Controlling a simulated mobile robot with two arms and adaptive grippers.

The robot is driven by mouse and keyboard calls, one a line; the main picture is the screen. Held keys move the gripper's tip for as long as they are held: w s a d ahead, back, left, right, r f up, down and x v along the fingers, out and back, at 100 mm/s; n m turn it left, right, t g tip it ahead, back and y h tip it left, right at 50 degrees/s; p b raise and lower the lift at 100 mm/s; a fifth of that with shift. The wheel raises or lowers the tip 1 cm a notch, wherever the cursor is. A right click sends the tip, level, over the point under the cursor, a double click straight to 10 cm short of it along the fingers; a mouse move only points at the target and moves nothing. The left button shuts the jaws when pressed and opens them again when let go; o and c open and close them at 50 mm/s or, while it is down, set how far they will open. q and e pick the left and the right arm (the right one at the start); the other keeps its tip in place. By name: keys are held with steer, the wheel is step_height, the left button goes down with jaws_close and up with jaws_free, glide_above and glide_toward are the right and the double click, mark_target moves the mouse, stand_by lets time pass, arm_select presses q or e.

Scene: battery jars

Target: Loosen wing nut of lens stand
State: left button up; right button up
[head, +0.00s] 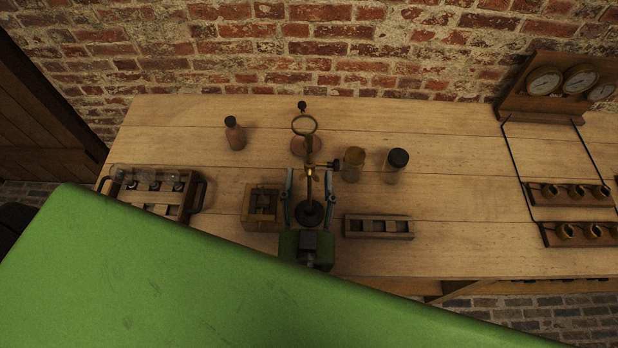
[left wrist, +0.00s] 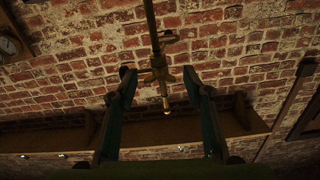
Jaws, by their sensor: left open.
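A small brass fitting, seemingly the wing nut (head: 311,172), sits partway down the post. In the left wrist view the brass fitting (left wrist: 158,63) shows near the fingertips, with the post running up past it. My left gripper (head: 309,174) is open, one finger on each side of the post, apart from it as far as I can tell. It also shows open in the left wrist view (left wrist: 159,78). My right gripper is not in view.
A wooden box (head: 262,206) stands close left of the gripper, a slotted wooden block (head: 378,227) close right. A brass cup (head: 353,164) and a dark-lidded jar (head: 395,167) stand right of the stand. A jar tray (head: 150,190) is at left. A large green surface (head: 250,285) fills the foreground.

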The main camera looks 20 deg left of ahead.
arm_select(q)
steer(key=shift+s, duration=0.1)
steer(key=c, duration=1.1)
steer(key=shift+r+n+b, duration=0.1)
steer(key=shift+n+b, duration=2.95)
steer(key=shift+n, duration=10.55)
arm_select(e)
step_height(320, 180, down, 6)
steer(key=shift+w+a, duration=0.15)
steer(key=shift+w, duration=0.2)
